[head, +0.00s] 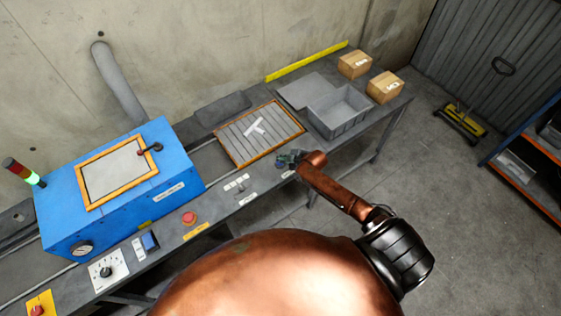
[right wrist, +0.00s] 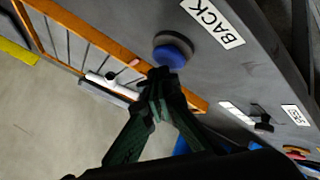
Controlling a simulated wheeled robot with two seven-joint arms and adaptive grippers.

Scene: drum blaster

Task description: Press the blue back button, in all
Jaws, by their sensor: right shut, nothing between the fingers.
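The blue back button (right wrist: 173,50) is a round cap on the grey panel in the right wrist view, beside a white label reading BACK (right wrist: 213,24). My right gripper (right wrist: 160,76) is shut and empty, with its dark green fingertips close to the button's edge. I cannot tell whether they touch it. In the head view the right gripper (head: 290,158) is over the bench's front edge by the slatted bed, and the button is hidden there. The small white label (head: 288,174) shows just below it. My left gripper is not in view.
The orange-framed slatted bed (head: 240,154) holds a white piece (head: 255,127). To its right are a grey bin (head: 338,128) and two cardboard boxes (head: 354,65). A red button (head: 189,218) sits on the front strip before the blue cabinet (head: 180,178).

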